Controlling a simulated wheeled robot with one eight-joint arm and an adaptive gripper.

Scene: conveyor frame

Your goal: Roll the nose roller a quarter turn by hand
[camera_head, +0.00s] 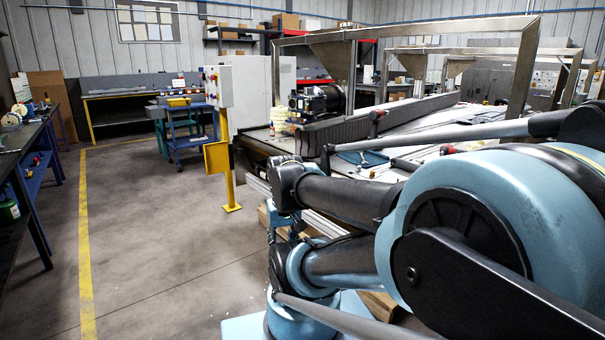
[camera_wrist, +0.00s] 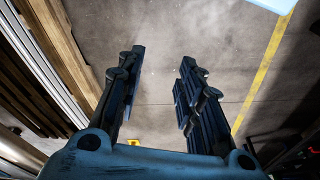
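The conveyor (camera_head: 350,128) stands beyond my arm in the head view, with a dark ribbed side and a rounded near end. I cannot make out the nose roller for sure; my arm covers part of the near side of the frame. My gripper (camera_wrist: 162,57) is open and empty in the wrist view, its two dark fingers well apart over bare concrete floor. A shiny rounded metal part (camera_wrist: 18,152) shows at the lower left of the wrist view; I cannot tell whether it is the roller.
A yellow post (camera_head: 226,165) with a control box (camera_head: 218,86) stands left of the conveyor. A blue cart (camera_head: 190,130) is behind it. Wooden boards (camera_wrist: 65,45) lie left of my gripper. The floor (camera_head: 165,235) at left is clear, crossed by a yellow line.

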